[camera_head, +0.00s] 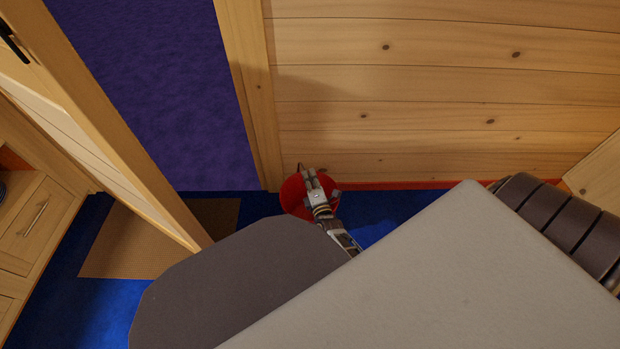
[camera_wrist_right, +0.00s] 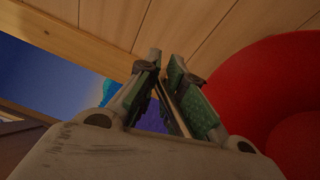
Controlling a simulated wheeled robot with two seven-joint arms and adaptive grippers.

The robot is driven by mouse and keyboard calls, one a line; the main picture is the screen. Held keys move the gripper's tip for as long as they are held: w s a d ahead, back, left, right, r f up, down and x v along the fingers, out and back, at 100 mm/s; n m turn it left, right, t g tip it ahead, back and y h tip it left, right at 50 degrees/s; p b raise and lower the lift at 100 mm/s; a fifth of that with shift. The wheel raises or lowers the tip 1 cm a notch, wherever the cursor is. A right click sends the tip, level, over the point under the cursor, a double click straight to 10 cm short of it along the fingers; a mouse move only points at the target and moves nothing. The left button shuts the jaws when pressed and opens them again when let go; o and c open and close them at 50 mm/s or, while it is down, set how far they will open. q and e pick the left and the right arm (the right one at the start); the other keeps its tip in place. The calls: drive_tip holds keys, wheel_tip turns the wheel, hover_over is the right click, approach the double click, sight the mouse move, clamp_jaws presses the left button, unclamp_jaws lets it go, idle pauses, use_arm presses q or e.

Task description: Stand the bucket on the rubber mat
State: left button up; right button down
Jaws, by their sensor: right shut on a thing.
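The red bucket (camera_head: 294,198) is by the wooden wall, beside the doorway, partly hidden by my right gripper (camera_head: 309,176). In the right wrist view the bucket's red round side (camera_wrist_right: 270,75) fills the right edge. My right gripper (camera_wrist_right: 168,62) is shut on the bucket there, with its fingers close together; the exact part held is hard to make out. I cannot tell whether the bucket touches the floor. A flat brown mat (camera_head: 125,245), taken as the rubber mat, lies on the blue floor at left, partly hidden by the door. My left gripper is not in view.
A wooden cabinet (camera_head: 30,225) is at far left. The wooden wall (camera_head: 430,100) rises behind the bucket. Blue floor shows between bucket and mat.

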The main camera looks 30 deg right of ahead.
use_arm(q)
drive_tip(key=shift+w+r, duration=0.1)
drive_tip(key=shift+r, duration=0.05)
use_arm(e)
drive_tip(key=c, duration=1.5)
unclamp_jaws()
drive_tip(key=shift+c, duration=0.2)
